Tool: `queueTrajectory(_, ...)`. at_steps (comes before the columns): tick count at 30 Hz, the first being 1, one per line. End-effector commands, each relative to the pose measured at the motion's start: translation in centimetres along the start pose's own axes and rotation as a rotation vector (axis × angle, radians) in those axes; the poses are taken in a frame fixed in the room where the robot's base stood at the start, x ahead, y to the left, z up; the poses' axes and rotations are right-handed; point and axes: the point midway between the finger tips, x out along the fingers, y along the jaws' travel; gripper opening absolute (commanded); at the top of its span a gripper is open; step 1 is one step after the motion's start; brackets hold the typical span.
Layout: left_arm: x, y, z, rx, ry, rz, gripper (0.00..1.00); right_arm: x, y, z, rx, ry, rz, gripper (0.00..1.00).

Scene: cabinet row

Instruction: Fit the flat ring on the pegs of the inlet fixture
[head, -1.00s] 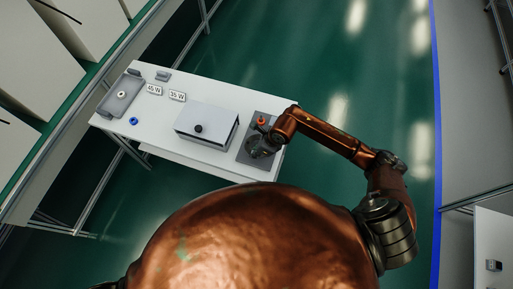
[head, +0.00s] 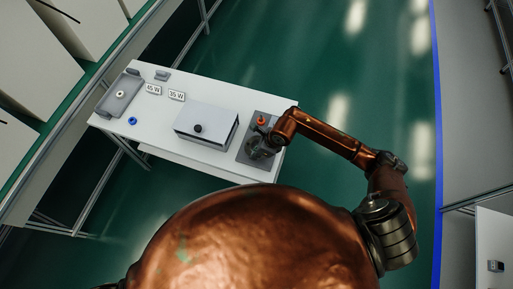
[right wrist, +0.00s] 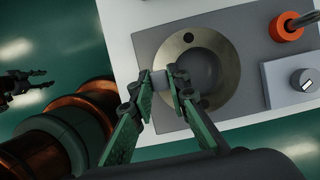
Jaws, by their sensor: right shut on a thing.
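The flat ring (right wrist: 229,55) is a pale metal ring with dark holes in its face. In the right wrist view it lies over or just above the grey inlet fixture (right wrist: 152,42), around a round grey hollow. I cannot tell whether it is seated, and no pegs show clearly. My right gripper (right wrist: 166,82) is shut on a small grey block at the ring's left edge, seemingly its grip. In the head view my right gripper (head: 264,148) is over the fixture (head: 253,160) at the table's right end. My left gripper (right wrist: 42,82) shows dark and empty, fingers apart, at the wrist view's left.
An orange collar (right wrist: 287,27) around a dark stem and a grey box with a knob (right wrist: 302,80) stand beside the ring. On the white table (head: 160,124) are a light box with a black knob (head: 207,118), a blue ring (head: 132,121) and a grey tray (head: 121,98).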

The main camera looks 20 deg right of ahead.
Motion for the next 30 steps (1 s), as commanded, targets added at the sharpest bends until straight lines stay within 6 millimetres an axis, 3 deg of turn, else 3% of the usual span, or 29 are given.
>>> queueTrajectory(30,1.2,0.1,0.3,0.0,-0.004,0.001,0.4,1.4,0.0,-0.6,0.0,-0.001,0.0,0.0)
